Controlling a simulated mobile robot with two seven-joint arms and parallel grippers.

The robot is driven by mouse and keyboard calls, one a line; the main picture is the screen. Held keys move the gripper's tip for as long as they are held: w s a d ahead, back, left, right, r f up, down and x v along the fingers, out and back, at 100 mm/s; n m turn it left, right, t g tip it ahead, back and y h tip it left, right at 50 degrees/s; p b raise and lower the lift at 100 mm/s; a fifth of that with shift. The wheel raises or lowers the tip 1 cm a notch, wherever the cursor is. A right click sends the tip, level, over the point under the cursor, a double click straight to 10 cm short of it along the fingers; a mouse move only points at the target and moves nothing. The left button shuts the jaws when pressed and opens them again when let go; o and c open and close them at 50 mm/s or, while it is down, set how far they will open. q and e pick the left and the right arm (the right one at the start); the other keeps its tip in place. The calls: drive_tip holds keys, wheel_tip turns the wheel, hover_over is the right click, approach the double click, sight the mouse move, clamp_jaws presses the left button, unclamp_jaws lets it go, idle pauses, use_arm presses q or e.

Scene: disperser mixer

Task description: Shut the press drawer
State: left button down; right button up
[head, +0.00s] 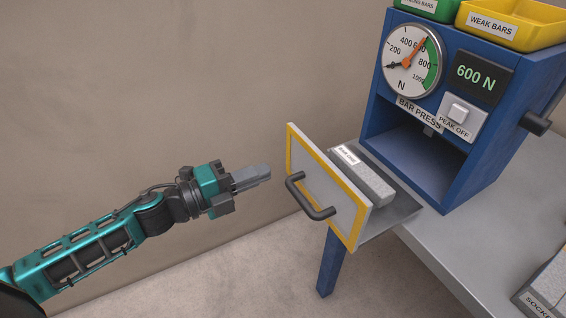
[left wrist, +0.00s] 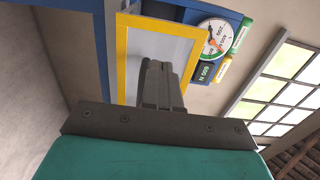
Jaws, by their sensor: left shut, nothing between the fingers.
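The press drawer (head: 325,190) is pulled out from the blue bar press (head: 440,120). Its front is a grey panel with a yellow border and a dark bar handle (head: 310,197). A grey bar (head: 362,175) with a white label lies in the drawer. My left gripper (head: 268,173) is shut and empty, a little to the left of the drawer front, pointing toward it. In the left wrist view its fingers (left wrist: 160,70) overlap the drawer front (left wrist: 185,45) and hide part of the handle; I cannot tell contact there. My right gripper is not in view.
The press stands on a grey bench (head: 480,235) with a blue leg (head: 331,262). A yellow tray labelled weak bars (head: 515,22) and a green tray (head: 425,8) sit on top. The dial reads about 600 N. A wall is behind; the space around my left arm is clear.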

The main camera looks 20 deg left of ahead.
sight(297, 160)
use_arm(q)
drive_tip(key=shift+p+x, duration=0.35)
drive_tip(key=shift+x, duration=2.55)
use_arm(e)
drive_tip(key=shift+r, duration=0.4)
use_arm(q)
drive_tip(key=shift+w, duration=0.1)
